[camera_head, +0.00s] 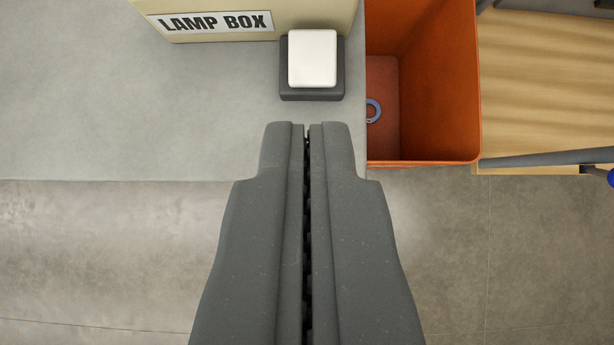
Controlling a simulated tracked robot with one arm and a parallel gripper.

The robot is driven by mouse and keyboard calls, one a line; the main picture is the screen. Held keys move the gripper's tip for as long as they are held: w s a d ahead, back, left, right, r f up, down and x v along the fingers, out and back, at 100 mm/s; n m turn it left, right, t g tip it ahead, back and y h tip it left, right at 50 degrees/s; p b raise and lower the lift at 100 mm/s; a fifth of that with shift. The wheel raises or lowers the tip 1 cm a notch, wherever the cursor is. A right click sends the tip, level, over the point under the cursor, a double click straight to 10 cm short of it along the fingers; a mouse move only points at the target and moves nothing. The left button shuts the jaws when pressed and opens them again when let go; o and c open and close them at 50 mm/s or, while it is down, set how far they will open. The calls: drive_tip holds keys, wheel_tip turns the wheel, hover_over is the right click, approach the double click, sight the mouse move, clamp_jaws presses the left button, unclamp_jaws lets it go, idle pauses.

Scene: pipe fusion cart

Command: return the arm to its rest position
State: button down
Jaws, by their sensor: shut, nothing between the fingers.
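My gripper (306,130) points up the picture from the bottom edge, its two dark grey fingers closed together with nothing between them. Its tips overlap the front right corner of the grey tabletop (150,110) in the picture. I cannot tell how high it is above the table. The rest of my arm is not in view.
A white block (313,58) on a dark base (312,97) stands beyond the fingertips, in front of a beige lamp box (290,14). An orange bin (440,110) holding a purple ring (373,110) is at right, beside a wooden surface (545,80). Floor (110,260) below is clear.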

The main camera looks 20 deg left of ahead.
drive_tip(key=s+d+r+m+t, duration=0.15)
drive_tip(key=d+r, duration=0.35)
drive_tip(key=r, duration=0.5)
drive_tip(key=s+d+r+t+h, duration=0.1)
drive_tip(key=s+d+r+t, duration=0.3)
drive_tip(key=r, duration=0.6)
drive_tip(key=s+d+r+m, duration=0.1)
drive_tip(key=d+r, duration=0.5)
drive_tip(key=r, duration=0.4)
drive_tip(key=s+d+r+t+h, duration=0.1)
drive_tip(key=s+d+r+t, duration=0.1)
drive_tip(key=s+r, duration=0.5)
wheel_tip(320, 180, up, 3)
drive_tip(key=shift+s+d+r+m, duration=0.15)
drive_tip(key=shift+d+m, duration=0.2)
drive_tip(key=shift+d, duration=0.3)
